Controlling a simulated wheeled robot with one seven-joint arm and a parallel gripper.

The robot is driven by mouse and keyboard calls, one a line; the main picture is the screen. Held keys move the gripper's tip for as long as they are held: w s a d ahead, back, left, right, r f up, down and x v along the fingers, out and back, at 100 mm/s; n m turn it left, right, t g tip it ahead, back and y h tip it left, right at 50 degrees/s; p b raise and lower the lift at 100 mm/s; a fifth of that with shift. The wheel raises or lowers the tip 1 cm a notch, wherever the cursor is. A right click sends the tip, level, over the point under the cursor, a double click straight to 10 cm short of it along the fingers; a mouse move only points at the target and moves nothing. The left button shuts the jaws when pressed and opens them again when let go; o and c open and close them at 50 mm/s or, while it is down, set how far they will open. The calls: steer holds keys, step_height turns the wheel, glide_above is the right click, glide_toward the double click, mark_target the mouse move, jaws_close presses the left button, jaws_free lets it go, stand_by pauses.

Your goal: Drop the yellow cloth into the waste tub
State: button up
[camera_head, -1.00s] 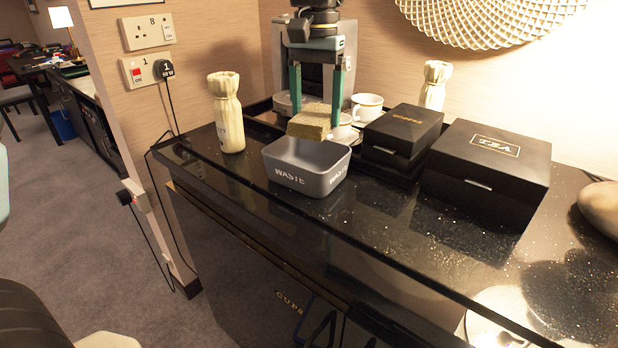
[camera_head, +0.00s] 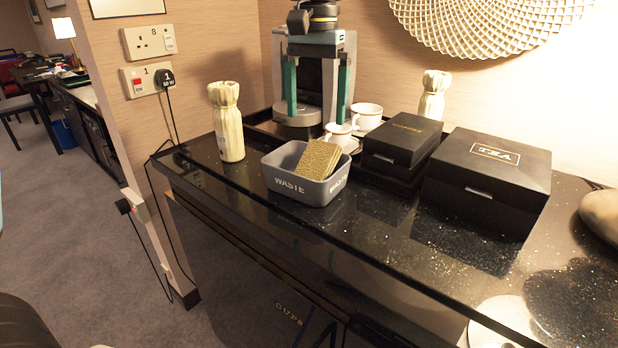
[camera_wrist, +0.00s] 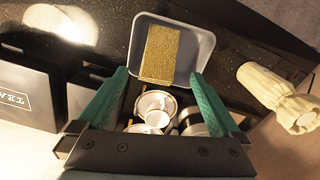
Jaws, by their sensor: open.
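The yellow cloth (camera_head: 318,160) is a mustard, textured block-like piece. It rests tilted in the grey waste tub (camera_head: 287,185), leaning on the right side with its top above the rim. The tub stands on the black counter, with WASTE on its front. In the wrist view the cloth (camera_wrist: 160,54) lies inside the tub (camera_wrist: 207,45). My gripper (camera_head: 317,110) has green fingers spread apart with nothing between them. It is above and behind the tub, in front of the coffee machine. In the wrist view my gripper (camera_wrist: 158,88) is also open, apart from the cloth.
White cups (camera_head: 367,116) stand behind the tub. Black boxes, CUPS (camera_head: 402,135) and TEA (camera_head: 487,180), are to its right. A cream wrapped bottle (camera_head: 228,125) stands left of it. The coffee machine (camera_head: 345,60) is behind. The counter's front right is mostly clear.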

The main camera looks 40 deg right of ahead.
step_height(320, 180, up, 8)
steer(key=shift+r, duration=0.15)
stand_by(0.5)
